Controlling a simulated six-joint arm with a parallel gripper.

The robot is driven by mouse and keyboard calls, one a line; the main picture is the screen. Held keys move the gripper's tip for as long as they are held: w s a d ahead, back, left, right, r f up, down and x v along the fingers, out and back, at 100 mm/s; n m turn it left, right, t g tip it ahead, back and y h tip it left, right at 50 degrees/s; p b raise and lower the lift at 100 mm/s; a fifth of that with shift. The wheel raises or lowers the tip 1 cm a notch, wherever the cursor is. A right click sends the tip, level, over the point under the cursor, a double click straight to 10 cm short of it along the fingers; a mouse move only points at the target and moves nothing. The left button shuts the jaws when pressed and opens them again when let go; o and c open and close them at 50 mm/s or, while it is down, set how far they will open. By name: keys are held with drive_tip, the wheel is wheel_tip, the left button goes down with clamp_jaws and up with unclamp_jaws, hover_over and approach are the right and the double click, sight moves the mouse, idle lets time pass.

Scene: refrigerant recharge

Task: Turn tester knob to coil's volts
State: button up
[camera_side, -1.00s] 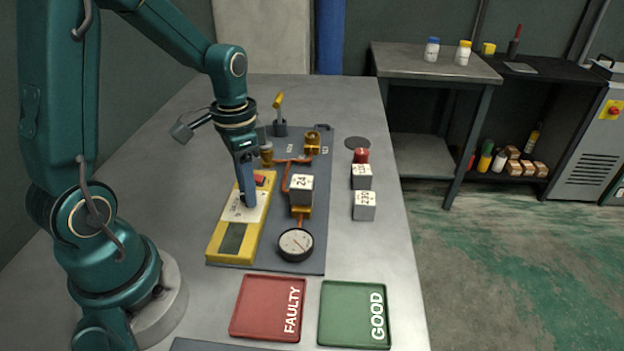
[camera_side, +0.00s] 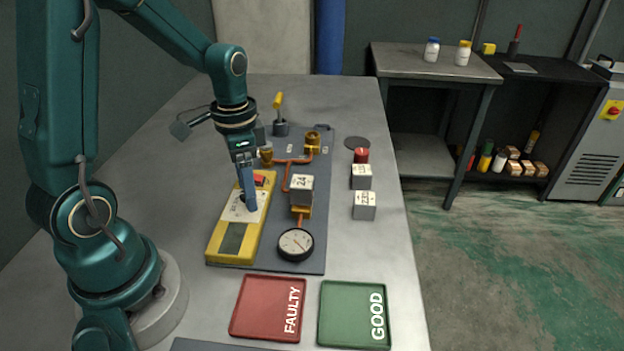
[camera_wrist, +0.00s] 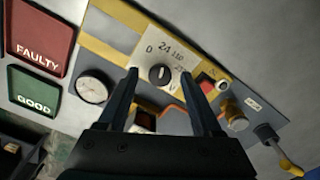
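The yellow tester (camera_side: 232,238) lies on the bench with a white dial face. In the wrist view its round black knob (camera_wrist: 160,74) sits on the dial (camera_wrist: 150,63), which is marked 0, 24, 110, 230 and V. A pale mark on the knob seems to point toward the 24 side; too small to be sure. My gripper (camera_side: 247,207) is over the dial, fingers down. In the wrist view my gripper (camera_wrist: 158,65) is open, with fingers either side of the knob and visible gaps. The coil marked 24 (camera_side: 301,188) stands upright beside the tester.
Two loose blocks, apparently 110 (camera_side: 361,177) and 230 (camera_side: 365,206), stand to the right. A gauge (camera_side: 295,244), copper pipe and brass fittings sit close to the tester. A red FAULTY tray (camera_side: 267,309) and green GOOD tray (camera_side: 353,315) lie in front, both empty.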

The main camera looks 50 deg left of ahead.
drive_tip(key=shift+r, duration=2.6)
drive_tip(key=shift+w+d+r, duration=0.1)
drive_tip(key=shift+d+r, duration=0.15)
drive_tip(key=s+d+r+n+t, duration=0.3)
drive_tip(key=s+d+r+t, duration=0.2)
drive_tip(key=s+d, duration=0.2)
drive_tip(key=shift+s+d+r+t, duration=0.15)
drive_tip(key=shift+d+t, duration=0.15)
drive_tip(key=shift+d, duration=0.6)
